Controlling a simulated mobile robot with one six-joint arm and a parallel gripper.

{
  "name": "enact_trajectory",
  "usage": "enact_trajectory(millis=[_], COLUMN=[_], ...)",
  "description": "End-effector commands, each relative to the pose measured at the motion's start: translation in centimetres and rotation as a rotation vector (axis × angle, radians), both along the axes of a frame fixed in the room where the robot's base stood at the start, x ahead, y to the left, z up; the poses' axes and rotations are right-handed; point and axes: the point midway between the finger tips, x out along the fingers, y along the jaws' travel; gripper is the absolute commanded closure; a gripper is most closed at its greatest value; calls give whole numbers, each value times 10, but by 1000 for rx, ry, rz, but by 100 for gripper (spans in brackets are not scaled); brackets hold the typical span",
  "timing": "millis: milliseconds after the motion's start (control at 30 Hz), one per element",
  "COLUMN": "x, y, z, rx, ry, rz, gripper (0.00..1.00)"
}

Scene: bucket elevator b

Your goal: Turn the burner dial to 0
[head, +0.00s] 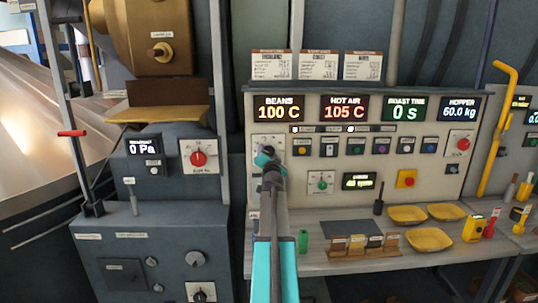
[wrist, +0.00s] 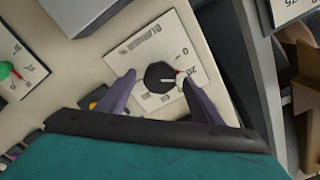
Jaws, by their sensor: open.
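The pointer line lies toward the picture's right, near a small red mark. The printed 0 is above and right of the dial, so the line is off it. My gripper (wrist: 156,76) is open, one finger on each side of the dial; I cannot tell whether either finger touches it. In the head view my gripper (head: 268,161) is at the dial's plate (head: 263,141) on the control panel's left, hiding part of it.
Displays on the panel read BEANS 100 C (head: 279,108) and HOT AIR 105 C (head: 345,108). A green-knob dial (head: 321,183) and a row of buttons are close right of my arm. Yellow trays (head: 408,215) and a sample rack (head: 362,246) occupy the shelf below.

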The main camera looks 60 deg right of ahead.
Motion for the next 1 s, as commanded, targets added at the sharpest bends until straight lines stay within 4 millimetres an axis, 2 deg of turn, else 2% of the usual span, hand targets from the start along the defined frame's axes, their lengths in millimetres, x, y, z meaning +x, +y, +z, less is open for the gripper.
enact_trajectory(millis=[433, 700, 1000], x=[3, 3, 2], y=[-4, -4, -5], z=[0, 0, -1], rx=[0, 0, -11], ry=[0, 0, 15], rz=[0, 0, -1], gripper=[40, 81, 81])
